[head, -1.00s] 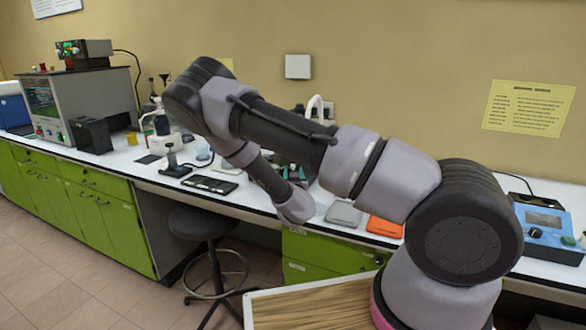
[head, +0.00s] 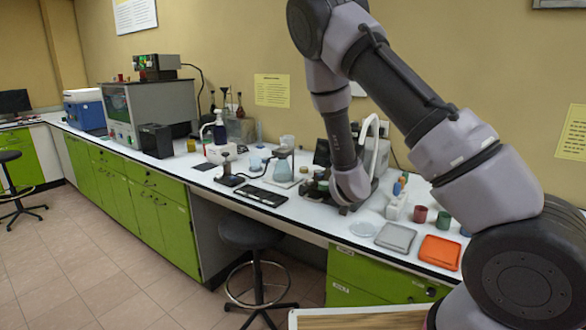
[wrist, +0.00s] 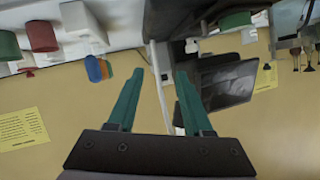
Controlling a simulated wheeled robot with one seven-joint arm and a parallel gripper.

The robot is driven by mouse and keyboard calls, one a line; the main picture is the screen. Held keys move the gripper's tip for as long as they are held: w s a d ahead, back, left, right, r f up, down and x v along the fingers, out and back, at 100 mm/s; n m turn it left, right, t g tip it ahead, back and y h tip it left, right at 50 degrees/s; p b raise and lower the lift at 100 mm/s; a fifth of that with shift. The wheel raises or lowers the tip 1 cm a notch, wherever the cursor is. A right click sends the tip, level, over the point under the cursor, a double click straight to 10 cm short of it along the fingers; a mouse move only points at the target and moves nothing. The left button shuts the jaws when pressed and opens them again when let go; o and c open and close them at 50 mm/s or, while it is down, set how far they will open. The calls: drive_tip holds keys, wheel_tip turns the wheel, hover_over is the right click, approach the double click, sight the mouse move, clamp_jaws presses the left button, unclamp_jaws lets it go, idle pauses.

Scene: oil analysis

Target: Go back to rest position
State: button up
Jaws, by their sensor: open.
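My gripper (wrist: 157,92) shows in the wrist view with its two green fingers spread apart and nothing between them. The wrist view is upside down, with the bench along the top and the yellow wall below. In the head view my arm is raised and bent, with its end over the bench near a grey machine (head: 377,152). The gripper's fingers are hidden there. A dark screen (wrist: 228,82) shows beyond the fingers on the right of the wrist view.
The white bench (head: 325,222) runs along the wall. An orange tray (head: 440,252), a grey tray (head: 396,237), a red cup (head: 420,214) and a green cup (head: 443,220) stand right of my arm's end. A stool (head: 250,234) stands in front.

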drive_tip(key=s+r+g+y, duration=0.25)
drive_tip(key=s+r, duration=0.35)
drive_tip(key=r, duration=0.4)
drive_tip(key=s+r+g+y, duration=0.2)
drive_tip(key=s+r+y, duration=0.25)
drive_tip(key=r, duration=0.55)
drive_tip(key=s+r+n, duration=0.1)
drive_tip(key=s+r, duration=0.2)
drive_tip(key=s, duration=0.4)
drive_tip(key=s+d+r+n, duration=0.1)
drive_tip(key=s+r, duration=0.2)
drive_tip(key=s, duration=0.4)
drive_tip(key=s+r+n+g, duration=0.1)
drive_tip(key=s+r, duration=0.3)
drive_tip(key=s, duration=0.4)
drive_tip(key=shift+d+n, duration=0.3)
drive_tip(key=shift+d, duration=0.1)
